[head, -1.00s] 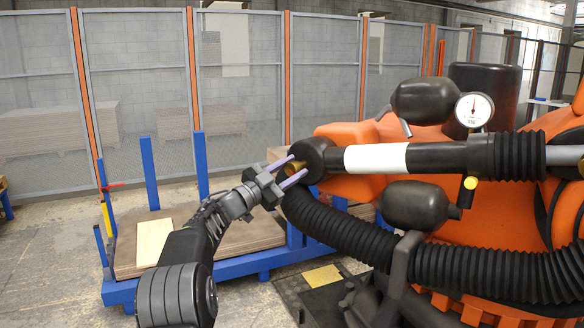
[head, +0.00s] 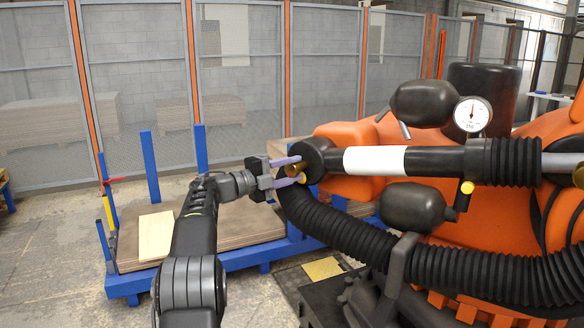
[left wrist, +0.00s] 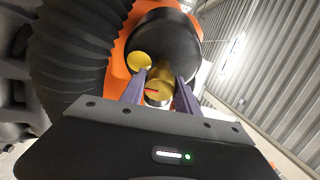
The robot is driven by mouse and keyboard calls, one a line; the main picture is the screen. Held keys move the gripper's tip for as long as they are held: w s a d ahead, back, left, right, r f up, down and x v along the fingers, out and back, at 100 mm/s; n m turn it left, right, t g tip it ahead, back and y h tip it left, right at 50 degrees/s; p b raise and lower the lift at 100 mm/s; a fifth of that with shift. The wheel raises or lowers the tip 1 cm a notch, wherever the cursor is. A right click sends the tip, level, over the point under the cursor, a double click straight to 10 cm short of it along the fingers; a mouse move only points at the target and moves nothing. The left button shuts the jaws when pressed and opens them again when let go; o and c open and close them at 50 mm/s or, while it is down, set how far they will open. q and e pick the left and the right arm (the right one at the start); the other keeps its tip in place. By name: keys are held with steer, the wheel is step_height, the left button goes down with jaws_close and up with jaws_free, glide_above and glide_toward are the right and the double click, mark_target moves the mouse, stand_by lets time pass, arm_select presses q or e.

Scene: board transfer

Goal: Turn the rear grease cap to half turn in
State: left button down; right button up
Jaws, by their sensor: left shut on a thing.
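A brass grease cap (head: 294,169) sits on the end of the black cylinder (head: 318,158) of the orange machine. My left gripper (head: 298,169) has its two purple fingers on either side of this cap, shut on it. In the left wrist view the cap (left wrist: 158,86) shows between the fingertips, with a short red mark on it. A second, round brass-yellow cap (left wrist: 138,62) is just left of the fingers there. The fingers partly hide the gripped cap. My right gripper is out of view.
A ribbed black hose (head: 340,228) curves below the cylinder, close to my gripper. A pressure gauge (head: 473,113) stands at the right. A blue-framed cart (head: 235,259) with boards is behind my arm. Mesh fence panels (head: 240,70) close off the back.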

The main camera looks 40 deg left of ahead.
arm_select(q)
steer(key=shift+m, duration=0.5)
steer(key=c, duration=0.9)
jaws_free()
steer(key=b+v, duration=0.1)
steer(key=v, duration=0.6)
steer(key=shift+s, duration=0.3)
steer(key=shift+a, duration=0.25)
